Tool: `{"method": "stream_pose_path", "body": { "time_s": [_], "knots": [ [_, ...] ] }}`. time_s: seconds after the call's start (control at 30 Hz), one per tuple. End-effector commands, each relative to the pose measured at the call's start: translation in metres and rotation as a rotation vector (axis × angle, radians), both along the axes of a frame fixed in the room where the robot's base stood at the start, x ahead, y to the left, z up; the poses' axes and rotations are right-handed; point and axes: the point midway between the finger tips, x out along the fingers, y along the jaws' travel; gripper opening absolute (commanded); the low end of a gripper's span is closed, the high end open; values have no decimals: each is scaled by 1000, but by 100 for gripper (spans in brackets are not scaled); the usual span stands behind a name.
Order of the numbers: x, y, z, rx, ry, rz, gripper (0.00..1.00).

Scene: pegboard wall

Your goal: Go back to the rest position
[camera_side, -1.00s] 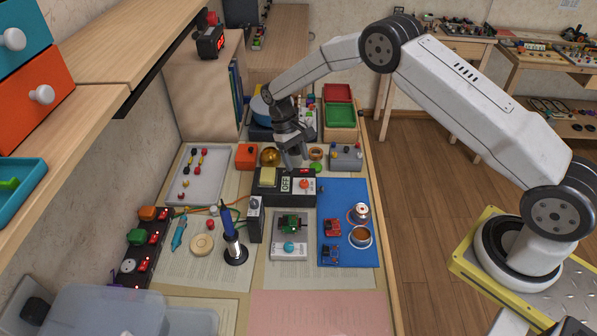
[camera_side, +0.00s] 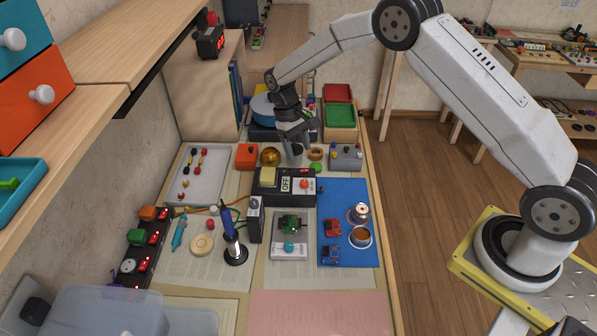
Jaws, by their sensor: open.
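My gripper (camera_side: 294,158) is open and points down near the back of the workbench. It is empty as far as I can see. It hangs just behind the black box with the OFF label (camera_side: 286,186), between a brass bowl (camera_side: 270,156) and a small round copper-coloured item (camera_side: 316,154). I cannot tell exactly how high its fingertips are above the bench.
A blue mat (camera_side: 346,198) with small boards lies on the right. A soldering iron in its stand (camera_side: 234,246) rises in front. A white tray (camera_side: 205,190) lies to the left. Red and green bins (camera_side: 340,116) stand behind. A wooden shelf (camera_side: 130,50) overhangs the left side.

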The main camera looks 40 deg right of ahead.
Motion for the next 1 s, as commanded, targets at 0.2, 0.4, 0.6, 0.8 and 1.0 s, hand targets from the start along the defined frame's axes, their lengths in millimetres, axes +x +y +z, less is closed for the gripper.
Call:
{"method": "stream_pose_path", "body": {
  "time_s": [0.2,0.4,0.6,0.8,1.0],
  "knots": [
    [-23,-2,28,1,-90,-3,69],
    [-49,-3,50,2,-175,-5,69],
    [-81,-4,69,2,-260,-7,69],
    [-118,-5,82,4,-343,-9,69],
    [-159,-6,91,4,-427,-11,69]
  ]
}}
